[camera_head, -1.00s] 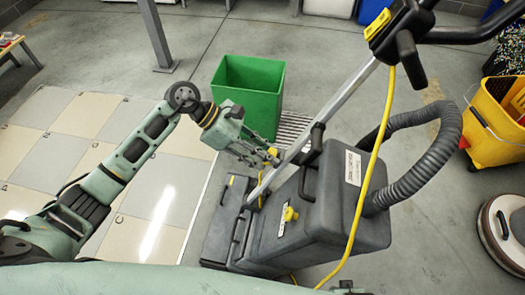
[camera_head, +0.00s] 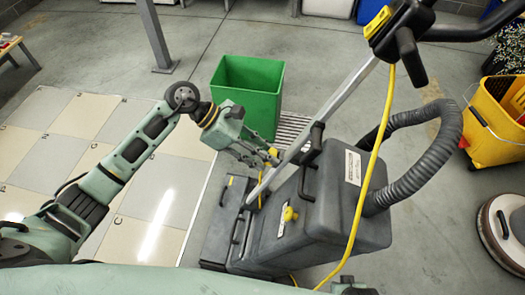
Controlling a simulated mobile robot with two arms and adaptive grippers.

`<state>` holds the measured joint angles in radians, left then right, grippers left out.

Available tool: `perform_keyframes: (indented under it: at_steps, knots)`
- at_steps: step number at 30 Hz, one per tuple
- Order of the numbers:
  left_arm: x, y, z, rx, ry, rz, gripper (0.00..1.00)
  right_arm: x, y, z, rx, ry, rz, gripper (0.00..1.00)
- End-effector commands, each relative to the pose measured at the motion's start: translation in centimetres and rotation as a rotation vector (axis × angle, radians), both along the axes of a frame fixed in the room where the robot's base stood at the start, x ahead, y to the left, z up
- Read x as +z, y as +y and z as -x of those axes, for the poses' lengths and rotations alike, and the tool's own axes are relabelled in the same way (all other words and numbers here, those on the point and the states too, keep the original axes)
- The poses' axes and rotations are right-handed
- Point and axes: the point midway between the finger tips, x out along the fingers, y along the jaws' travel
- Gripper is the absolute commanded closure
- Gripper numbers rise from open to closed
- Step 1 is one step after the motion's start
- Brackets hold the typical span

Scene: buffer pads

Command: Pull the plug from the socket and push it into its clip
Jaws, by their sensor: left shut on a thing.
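The grey floor machine (camera_head: 335,215) stands right of centre, with a slanted metal handle bar (camera_head: 345,97). A yellow cord (camera_head: 373,165) hangs from a yellow part (camera_head: 378,22) near the top of the handle and runs down over the body. My left gripper (camera_head: 269,157) is beside the lower handle bar, shut on a small yellow piece (camera_head: 273,152) that looks like the plug. The fingers partly hide it, and I cannot tell whether it touches the bar. I cannot make out the socket or the clip for certain. My right gripper is not in view.
A green bin (camera_head: 248,85) stands behind my left gripper. A ribbed grey hose (camera_head: 440,120) arches at the machine's right. A yellow mop bucket (camera_head: 492,130) and a round machine (camera_head: 503,225) stand at the right. Pale tiles (camera_head: 60,150) lie at the left.

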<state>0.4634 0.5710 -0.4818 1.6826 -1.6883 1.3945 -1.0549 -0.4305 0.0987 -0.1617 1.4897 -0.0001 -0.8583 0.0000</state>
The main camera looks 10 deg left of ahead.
Motion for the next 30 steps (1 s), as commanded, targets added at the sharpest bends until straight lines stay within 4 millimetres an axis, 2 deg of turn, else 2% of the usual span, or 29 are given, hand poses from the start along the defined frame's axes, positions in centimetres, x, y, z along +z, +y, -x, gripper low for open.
perform_keyframes:
  at_steps: [13, 14, 21, 30]
  knots:
    - [-0.05, -0.28, -0.02, 0.0, -0.001, 0.001, 1.0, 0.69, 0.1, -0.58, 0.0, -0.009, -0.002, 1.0]
    - [-0.05, -0.29, -0.01, -0.001, -0.001, 0.001, 0.72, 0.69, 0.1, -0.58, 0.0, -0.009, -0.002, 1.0]
    - [-0.07, -0.27, 0.0, 0.0, 0.0, 0.001, 0.51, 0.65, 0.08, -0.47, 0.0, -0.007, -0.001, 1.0]
    - [-0.05, -0.18, -0.01, 0.0, 0.0, 0.0, 0.51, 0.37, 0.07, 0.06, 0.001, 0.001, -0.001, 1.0]
